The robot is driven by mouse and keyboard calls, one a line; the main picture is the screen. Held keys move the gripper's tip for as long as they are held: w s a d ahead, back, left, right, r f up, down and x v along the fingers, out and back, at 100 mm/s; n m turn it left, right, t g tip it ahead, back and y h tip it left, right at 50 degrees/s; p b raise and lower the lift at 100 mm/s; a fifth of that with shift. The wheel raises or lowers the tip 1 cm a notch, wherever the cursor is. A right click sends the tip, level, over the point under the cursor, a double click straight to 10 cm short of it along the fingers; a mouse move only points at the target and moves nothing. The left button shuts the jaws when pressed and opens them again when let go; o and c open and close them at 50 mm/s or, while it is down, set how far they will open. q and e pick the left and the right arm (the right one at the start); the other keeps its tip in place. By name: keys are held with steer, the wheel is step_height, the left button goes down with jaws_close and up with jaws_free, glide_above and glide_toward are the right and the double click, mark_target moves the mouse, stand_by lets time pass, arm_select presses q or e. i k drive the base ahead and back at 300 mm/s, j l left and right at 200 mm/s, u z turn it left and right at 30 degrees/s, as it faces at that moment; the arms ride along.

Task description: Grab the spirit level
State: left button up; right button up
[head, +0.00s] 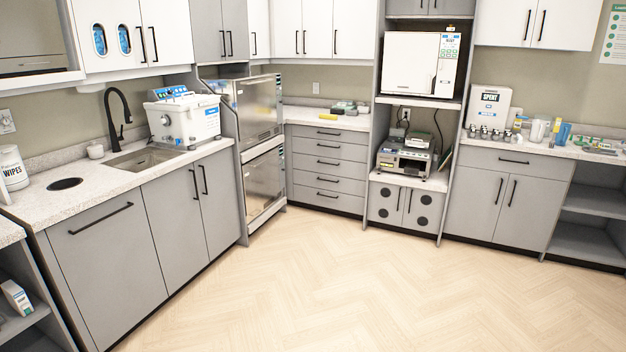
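A small yellow bar (328,117), which looks like the spirit level, lies on the back counter (300,122) above the grey drawers. It is far off and small, so its details cannot be made out. Dark grey-green items (345,107) lie just behind it and to its right. Neither of my grippers shows in the head view.
Open wood-look floor (340,285) lies ahead. A counter with a sink (150,157) and a white machine (183,118) runs along the left. Steel-doored units (258,110) stand left of the drawers (327,165). An autoclave bay (411,65) and a cluttered counter (500,145) are on the right.

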mark_target(323, 116)
steer(key=i+l+z, duration=0.1)
steer(key=i+z, duration=0.35)
steer(key=i, duration=1.65)
steer(key=i+u, duration=0.1)
steer(key=i, duration=0.5)
steer(key=i+l, duration=0.15)
steer(key=i, duration=0.45)
steer(key=i+u, duration=0.15)
steer(key=i, duration=0.45)
steer(key=i+l, duration=0.2)
steer(key=i, duration=0.4)
steer(key=i+u, duration=0.35)
steer(key=i, duration=0.45)
steer(key=i+u, duration=0.15)
steer(key=i, duration=0.45)
steer(key=i+l+u, duration=0.2)
steer(key=i, duration=0.35)
steer(key=i+l+u, duration=0.15)
steer(key=i, duration=0.45)
steer(key=i+l, duration=0.25)
steer(key=i, duration=0.2)
